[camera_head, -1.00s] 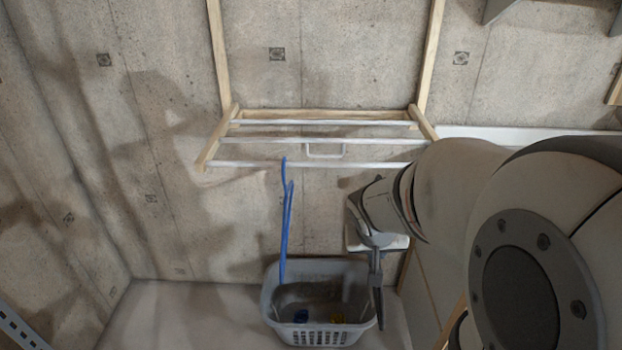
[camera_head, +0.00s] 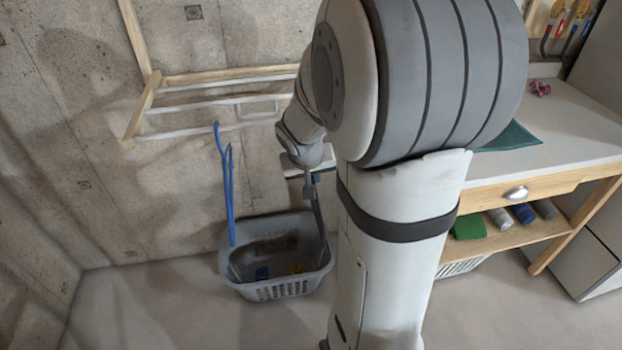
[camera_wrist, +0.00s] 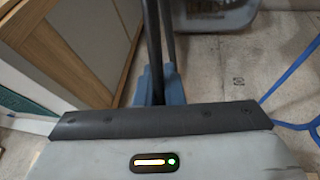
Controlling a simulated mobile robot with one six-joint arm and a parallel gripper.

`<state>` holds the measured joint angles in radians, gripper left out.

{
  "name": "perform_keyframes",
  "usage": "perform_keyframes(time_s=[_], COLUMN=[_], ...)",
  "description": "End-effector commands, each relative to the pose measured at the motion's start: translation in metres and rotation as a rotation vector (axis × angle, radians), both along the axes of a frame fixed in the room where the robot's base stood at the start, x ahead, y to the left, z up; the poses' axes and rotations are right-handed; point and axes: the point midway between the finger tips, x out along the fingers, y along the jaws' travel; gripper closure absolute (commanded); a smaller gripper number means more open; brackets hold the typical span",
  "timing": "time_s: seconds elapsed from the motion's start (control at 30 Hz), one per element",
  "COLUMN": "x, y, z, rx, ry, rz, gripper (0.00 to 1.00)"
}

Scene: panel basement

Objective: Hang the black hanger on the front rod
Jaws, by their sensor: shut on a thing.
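My gripper (camera_head: 311,188) is shut on the black hanger (camera_head: 318,214), which hangs down from the fingers. In the wrist view the hanger's dark bars (camera_wrist: 153,40) stand between the blue-grey fingertips (camera_wrist: 158,85). The front rod (camera_head: 190,131) is the nearest and lowest white bar of the wooden wall rack. A blue hanger (camera_head: 229,190) hangs on it. My gripper is to the right of the blue hanger and lower than the rod in the picture. My arm hides the rack's right end. The black hanger's hook is not clear.
A grey laundry basket (camera_head: 285,291) with blue and yellow items stands on the floor below the hangers. The middle rod (camera_head: 180,107) lies behind the front rod. A counter (camera_head: 570,125) with a drawer and shelf stands at the right. The left floor is free.

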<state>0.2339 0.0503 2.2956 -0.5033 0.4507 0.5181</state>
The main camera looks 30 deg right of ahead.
Motion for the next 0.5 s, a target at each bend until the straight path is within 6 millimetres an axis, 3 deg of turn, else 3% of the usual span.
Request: perform_keyframes(time_s=[0.5], x=[0.041], y=[-0.011], z=[0.001], rx=[0.001], ry=[0.0], rz=[0.0], gripper=[1.0])
